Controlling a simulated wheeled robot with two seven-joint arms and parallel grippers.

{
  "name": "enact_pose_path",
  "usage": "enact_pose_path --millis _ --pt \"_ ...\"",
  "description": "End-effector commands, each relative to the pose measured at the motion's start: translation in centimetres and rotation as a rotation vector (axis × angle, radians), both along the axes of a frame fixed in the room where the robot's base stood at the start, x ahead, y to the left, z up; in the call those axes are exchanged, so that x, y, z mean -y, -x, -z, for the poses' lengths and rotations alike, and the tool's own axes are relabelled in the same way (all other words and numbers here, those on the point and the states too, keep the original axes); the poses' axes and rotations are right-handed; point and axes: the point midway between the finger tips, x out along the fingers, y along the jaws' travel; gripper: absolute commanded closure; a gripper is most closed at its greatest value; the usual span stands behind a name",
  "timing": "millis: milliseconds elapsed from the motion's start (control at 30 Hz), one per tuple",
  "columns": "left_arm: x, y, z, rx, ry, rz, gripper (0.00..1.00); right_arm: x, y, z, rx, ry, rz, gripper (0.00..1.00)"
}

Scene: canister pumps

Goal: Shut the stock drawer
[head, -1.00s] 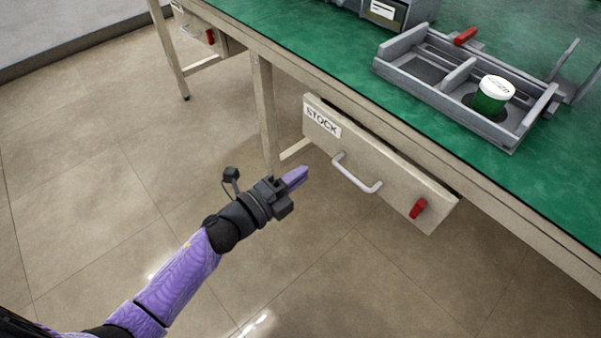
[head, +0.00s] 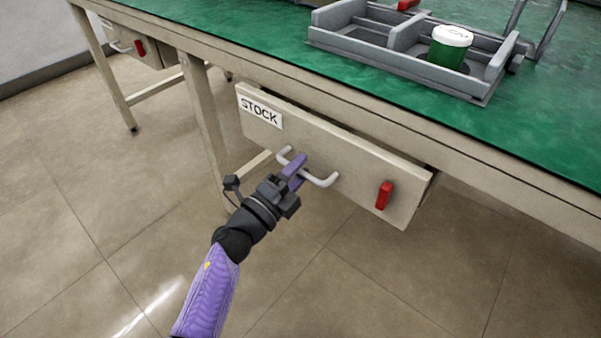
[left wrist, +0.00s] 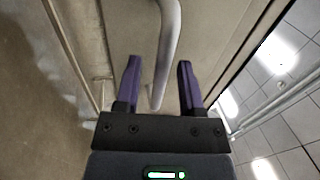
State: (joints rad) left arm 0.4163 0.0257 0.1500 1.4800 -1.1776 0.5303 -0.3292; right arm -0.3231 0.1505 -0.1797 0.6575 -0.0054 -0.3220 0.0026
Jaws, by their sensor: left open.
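The stock drawer (head: 350,158) is a beige front under the green bench, with a "STOCK" label, and it stands a little out from the bench. Its light grey bar handle (head: 322,181) is on the middle of the front. My left gripper (head: 294,168) is at the left part of the handle. In the left wrist view its two purple fingers (left wrist: 158,85) are open, and the handle bar (left wrist: 168,50) runs between and beyond them. I cannot tell whether either finger touches the bar. My right gripper is not in view.
A red latch (head: 384,195) is on the drawer front, right of the handle. A grey tray (head: 400,72) with a green, white-lidded canister (head: 449,48) stands on the green bench top (head: 545,135). Another drawer (head: 128,40) is at the far left. The floor in front is clear.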

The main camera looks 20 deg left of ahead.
Motion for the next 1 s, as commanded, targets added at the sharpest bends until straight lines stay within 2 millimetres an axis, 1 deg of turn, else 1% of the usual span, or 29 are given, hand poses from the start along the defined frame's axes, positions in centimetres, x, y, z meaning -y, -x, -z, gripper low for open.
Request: enact_pose_path --millis 267,300,367,400,500,1000 --pt "0.10 -0.20 -0.10 0.000 -0.001 0.001 0.50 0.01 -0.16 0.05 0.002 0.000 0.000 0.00" --pt "0.11 -0.20 -0.09 0.000 -0.001 0.001 0.59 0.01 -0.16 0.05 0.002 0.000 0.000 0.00" --pt "0.10 -0.19 -0.08 0.000 -0.001 0.001 0.72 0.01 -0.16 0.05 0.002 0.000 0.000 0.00" --pt "0.10 -0.19 -0.08 0.000 -0.001 0.001 0.80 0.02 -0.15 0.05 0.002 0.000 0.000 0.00" --pt "0.10 -0.19 -0.07 0.000 -0.001 0.001 1.00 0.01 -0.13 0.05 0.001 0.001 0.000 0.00" --pt "0.09 -0.17 -0.03 -0.001 -0.001 0.001 1.00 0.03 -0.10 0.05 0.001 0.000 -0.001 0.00"
